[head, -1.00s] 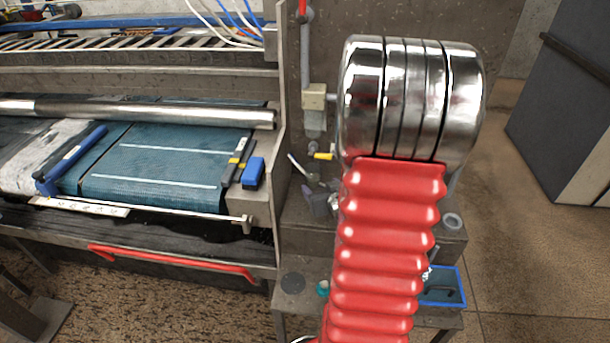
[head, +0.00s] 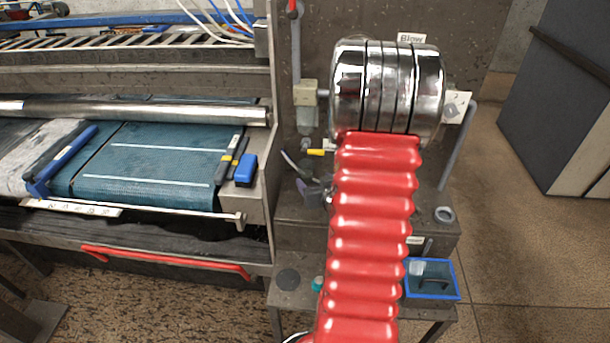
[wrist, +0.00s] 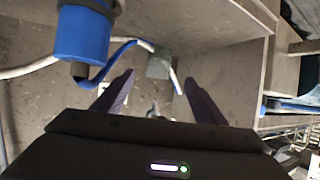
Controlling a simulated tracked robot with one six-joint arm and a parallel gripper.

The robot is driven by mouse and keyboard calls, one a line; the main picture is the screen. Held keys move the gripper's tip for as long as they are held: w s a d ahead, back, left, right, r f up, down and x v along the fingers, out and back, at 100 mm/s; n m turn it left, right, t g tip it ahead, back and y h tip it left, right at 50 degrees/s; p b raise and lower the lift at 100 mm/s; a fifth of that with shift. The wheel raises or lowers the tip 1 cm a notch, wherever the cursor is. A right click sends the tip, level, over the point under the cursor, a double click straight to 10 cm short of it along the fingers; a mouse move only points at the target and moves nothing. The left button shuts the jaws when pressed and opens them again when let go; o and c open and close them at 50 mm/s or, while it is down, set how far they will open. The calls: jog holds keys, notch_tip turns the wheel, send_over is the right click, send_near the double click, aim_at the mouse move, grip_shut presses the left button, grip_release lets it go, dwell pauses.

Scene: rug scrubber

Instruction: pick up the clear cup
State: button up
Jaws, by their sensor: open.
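I cannot make out the clear cup for certain. A small pale, see-through shape (head: 418,268) shows at the left end of a blue-rimmed tray (head: 457,284) in the head view; it is too small to name. My gripper (wrist: 157,92) shows in the wrist view with its two dark fingers apart and nothing between them. It faces a grey panel and ledge. In the head view my red-sleeved arm with its chrome end hides the gripper and part of the low bench.
A blue cylinder (wrist: 82,35) with a blue hose stands near the left finger in the wrist view. A grey ring (head: 444,214) sits on the step above the tray. The machine bed with a blue brush (head: 65,160) lies left. Open floor lies right.

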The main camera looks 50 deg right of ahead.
aim_at(309, 172)
jog(key=shift+x, duration=2.3)
jog(key=shift+w, duration=0.1)
jog(key=shift+x, duration=2.5)
jog(key=shift+d+r, duration=0.1)
jog(key=shift+d, duration=0.05)
jog(key=c, duration=1.3)
jog(key=shift+o, duration=0.2)
jog(key=shift+r, duration=0.15)
